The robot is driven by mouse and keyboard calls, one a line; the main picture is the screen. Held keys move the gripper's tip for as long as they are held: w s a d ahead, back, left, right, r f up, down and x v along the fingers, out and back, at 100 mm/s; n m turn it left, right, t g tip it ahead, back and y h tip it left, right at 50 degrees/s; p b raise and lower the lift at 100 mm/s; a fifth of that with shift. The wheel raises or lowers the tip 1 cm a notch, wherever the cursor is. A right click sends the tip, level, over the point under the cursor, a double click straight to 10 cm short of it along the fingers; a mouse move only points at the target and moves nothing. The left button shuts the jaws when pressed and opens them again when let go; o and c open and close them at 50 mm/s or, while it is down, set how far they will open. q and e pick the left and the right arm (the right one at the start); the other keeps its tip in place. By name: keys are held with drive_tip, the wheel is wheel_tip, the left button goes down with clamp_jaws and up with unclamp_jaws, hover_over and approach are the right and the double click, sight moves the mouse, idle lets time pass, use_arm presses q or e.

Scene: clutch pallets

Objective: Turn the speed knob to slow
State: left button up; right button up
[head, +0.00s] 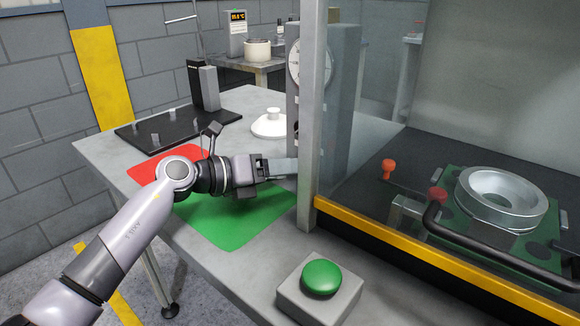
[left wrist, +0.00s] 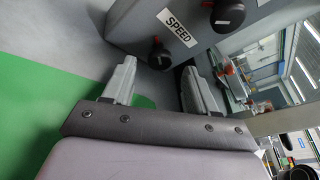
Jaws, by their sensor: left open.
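A grey box (head: 291,112) with a round dial stands on the table beside the clear-walled enclosure. In the left wrist view its face (left wrist: 120,22) carries a white SPEED label (left wrist: 177,26). A dark knob (left wrist: 160,54) sits by one end of the label, and a second dark knob (left wrist: 228,13) by the other. My left gripper (head: 290,168) is open at the box's lower part. In the left wrist view its fingers (left wrist: 159,68) are spread, with the first knob just beyond the gap between the tips. I cannot read the knob's setting or see contact. My right gripper is not in view.
A green mat (head: 235,222) and red mat (head: 152,171) lie under my left arm. A green button (head: 321,278) stands at the front. The enclosure's yellow-edged frame (head: 400,245) is close on the right. A white lidded thing (head: 270,125) and black tray (head: 180,128) are behind.

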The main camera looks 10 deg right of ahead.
use_arm(q)
drive_tip(key=shift+v, duration=2.25)
